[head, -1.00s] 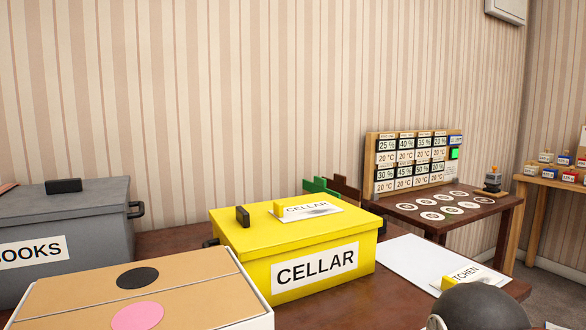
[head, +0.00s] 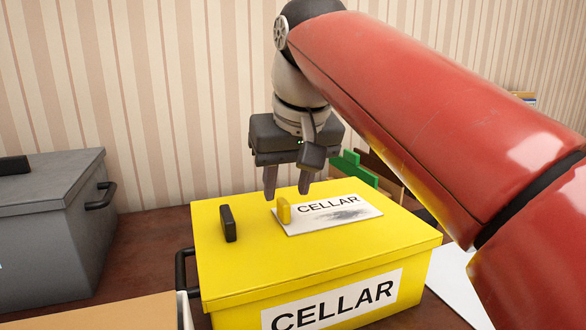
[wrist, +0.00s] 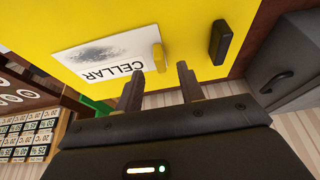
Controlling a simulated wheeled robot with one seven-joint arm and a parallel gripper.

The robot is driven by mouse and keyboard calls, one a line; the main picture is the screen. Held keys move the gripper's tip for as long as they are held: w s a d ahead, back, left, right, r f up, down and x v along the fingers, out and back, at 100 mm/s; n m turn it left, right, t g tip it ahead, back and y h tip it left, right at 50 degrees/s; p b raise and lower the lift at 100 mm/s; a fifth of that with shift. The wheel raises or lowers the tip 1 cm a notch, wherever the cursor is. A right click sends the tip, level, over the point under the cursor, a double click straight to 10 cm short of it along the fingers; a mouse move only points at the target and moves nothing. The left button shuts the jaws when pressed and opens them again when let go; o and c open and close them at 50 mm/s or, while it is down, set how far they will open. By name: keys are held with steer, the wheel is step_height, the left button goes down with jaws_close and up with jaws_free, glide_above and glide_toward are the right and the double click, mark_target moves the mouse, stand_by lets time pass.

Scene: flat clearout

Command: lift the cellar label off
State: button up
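The cellar label (head: 328,212) is a white card with a dark smudge and a yellow grip tab (head: 284,209) at its left end. It lies on the lid of the yellow CELLAR box (head: 350,258). In the wrist view the label (wrist: 100,55) and its tab (wrist: 159,57) lie just beyond my fingertips. My gripper (head: 287,192) is open and empty above the lid, with its fingers pointing down near the tab. In the wrist view the gripper (wrist: 160,78) has its fingers apart, with the tab roughly between them and not touched.
A black handle (head: 228,223) stands on the lid left of the tab. A grey box (head: 50,240) stands at the left, a cardboard box (head: 95,312) at the front left. Green and brown upright pieces (head: 352,168) are behind the yellow box. My red arm covers the right side.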

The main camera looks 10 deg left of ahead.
mark_target(284, 202)
steer(key=shift+b+x, duration=0.35)
steer(key=shift+x, duration=1.95)
jaws_close()
